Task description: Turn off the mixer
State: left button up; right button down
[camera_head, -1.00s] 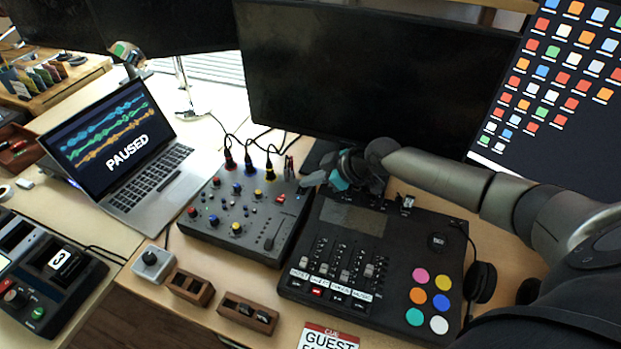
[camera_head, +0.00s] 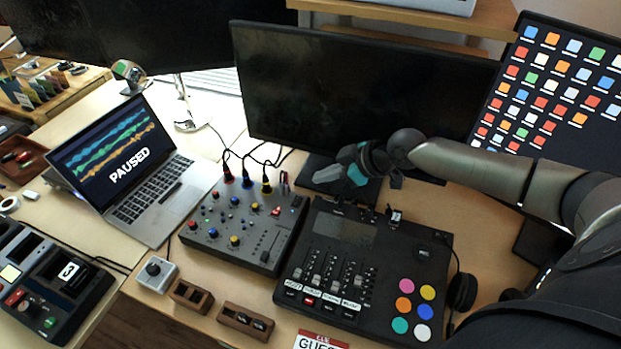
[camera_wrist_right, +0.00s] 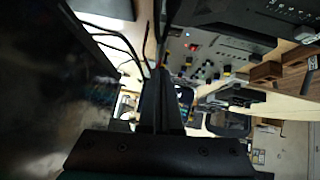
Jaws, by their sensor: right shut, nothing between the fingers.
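The mixer (camera_head: 232,207), a dark panel with red, blue and yellow knobs, lies on the desk between the laptop and a larger black console. My left gripper is not in view.
The black console (camera_head: 350,265) with faders and coloured pads lies right of the mixer. A dark monitor (camera_head: 350,85) stands behind my right gripper. The laptop (camera_head: 125,165) reads "PAUSED". A small grey knob box (camera_head: 156,273) and wooden holders (camera_head: 246,320) line the front edge.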

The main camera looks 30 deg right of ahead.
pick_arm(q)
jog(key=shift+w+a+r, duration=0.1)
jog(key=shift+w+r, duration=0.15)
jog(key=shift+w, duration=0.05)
pick_arm(e)
jog(key=shift+v, duration=1.6)
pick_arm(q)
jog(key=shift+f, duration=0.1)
pick_arm(e)
jog(key=shift+w+d, duration=0.1)
jog(key=shift+w, duration=0.05)
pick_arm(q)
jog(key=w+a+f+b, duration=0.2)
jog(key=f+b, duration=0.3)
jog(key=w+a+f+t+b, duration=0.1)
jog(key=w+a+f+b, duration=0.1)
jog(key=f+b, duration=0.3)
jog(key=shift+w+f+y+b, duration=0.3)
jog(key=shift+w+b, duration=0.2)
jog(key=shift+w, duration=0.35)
pick_arm(e)
jog(key=shift+s+a+r, duration=0.2)
jog(key=shift+s+a, duration=0.25)
jog(key=shift+f, duration=0.1)
